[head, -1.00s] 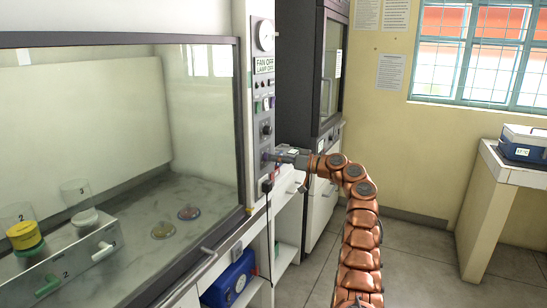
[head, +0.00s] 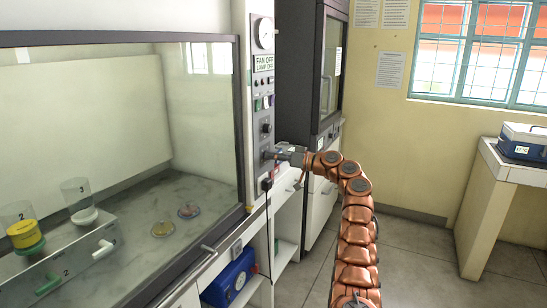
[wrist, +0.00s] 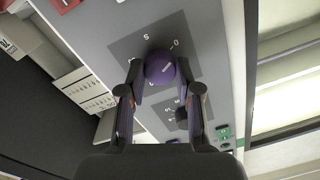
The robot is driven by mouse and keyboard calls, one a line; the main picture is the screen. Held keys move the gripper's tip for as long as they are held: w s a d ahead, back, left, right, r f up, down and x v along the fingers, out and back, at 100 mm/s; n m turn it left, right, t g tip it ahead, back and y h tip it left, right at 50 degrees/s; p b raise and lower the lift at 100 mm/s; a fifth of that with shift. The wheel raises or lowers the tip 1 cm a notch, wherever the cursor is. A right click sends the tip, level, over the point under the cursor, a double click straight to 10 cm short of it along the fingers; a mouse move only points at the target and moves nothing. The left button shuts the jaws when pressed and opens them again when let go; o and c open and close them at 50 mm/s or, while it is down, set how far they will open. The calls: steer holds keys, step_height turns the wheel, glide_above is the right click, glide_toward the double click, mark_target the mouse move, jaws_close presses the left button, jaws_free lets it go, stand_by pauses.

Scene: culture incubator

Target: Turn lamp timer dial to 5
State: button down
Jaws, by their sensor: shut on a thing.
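A round purple dial (wrist: 160,67) stands on a grey panel plate (wrist: 185,35) in the wrist view. A pale line on its face slants toward the upper right. A mark like an S or 5 lies above it, and a 0 lies to the upper right. My gripper (wrist: 160,75) is shut on the dial, one dark finger on each side. In the head view my gripper (head: 283,156) reaches the lower knob position on the cabinet's control panel (head: 258,108). The display there (head: 264,64) reads FAN OFF, LAMP OFF.
Another dark knob (wrist: 182,115) sits close by; in the head view a knob (head: 266,128) is just above my gripper. A black plug (head: 267,184) is below. The glass-fronted cabinet (head: 241,130) stands left, and a dark cabinet (head: 300,75) behind.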

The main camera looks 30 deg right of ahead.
steer(key=shift+f+m+b, duration=0.15)
steer(key=shift+m+b, duration=0.15)
steer(key=shift+b, duration=0.4)
steer(key=m+b, duration=0.4)
steer(key=m, duration=0.2)
steer(key=shift+b, duration=0.3)
steer(key=shift+m, duration=0.8)
steer(key=c, duration=0.8)
jaws_free()
